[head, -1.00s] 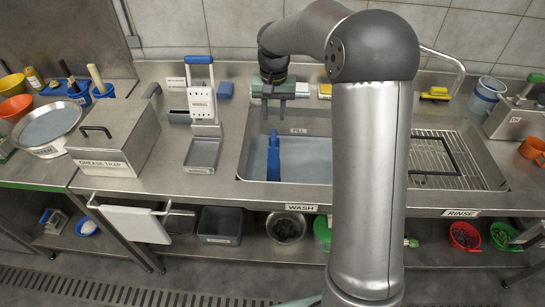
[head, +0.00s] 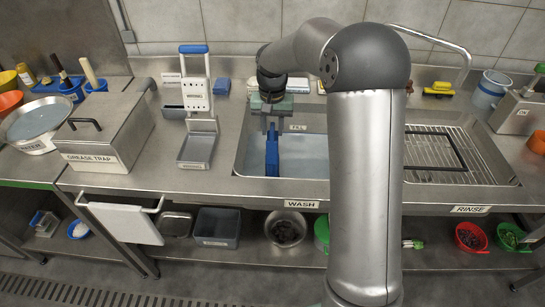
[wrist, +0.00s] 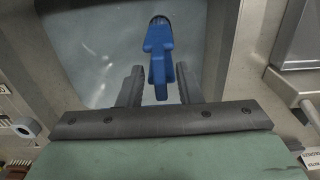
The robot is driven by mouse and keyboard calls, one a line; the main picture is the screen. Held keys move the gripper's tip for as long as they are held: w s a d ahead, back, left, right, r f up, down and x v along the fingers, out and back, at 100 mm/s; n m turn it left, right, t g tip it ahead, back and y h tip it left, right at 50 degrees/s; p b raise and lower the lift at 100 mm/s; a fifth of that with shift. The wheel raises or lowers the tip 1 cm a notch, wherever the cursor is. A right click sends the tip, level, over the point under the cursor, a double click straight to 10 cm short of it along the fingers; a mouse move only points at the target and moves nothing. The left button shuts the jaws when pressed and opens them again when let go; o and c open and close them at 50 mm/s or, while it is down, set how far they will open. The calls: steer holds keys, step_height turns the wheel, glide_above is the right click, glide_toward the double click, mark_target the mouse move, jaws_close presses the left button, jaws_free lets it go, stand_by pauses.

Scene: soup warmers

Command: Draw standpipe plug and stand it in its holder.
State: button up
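The blue standpipe plug (head: 272,155) stands upright in the water of the wash sink (head: 240,160). Its blue upper part (wrist: 158,50) also shows in the wrist view. My gripper (head: 272,122) is over the plug's top, fingers pointing down. In the wrist view my gripper (wrist: 160,78) is open, with the plug between its two fingers and a gap on each side. A white perforated stand with a blue handle (head: 195,95) and a grey tray (head: 197,150) at its foot stands left of the sink; I cannot tell whether it is the holder.
A grease trap box (head: 105,135) stands further left on the counter. A wire drainer rack (head: 440,155) covers the rinse side at right. A faucet pipe (head: 455,45) arches at the back.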

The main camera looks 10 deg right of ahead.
jaws_close()
steer(key=shift+r+p, duration=0.5)
steer(key=shift+r, duration=0.2)
stand_by(0.3)
steer(key=shift+r+p, duration=1.1)
steer(key=shift+r, duration=0.35)
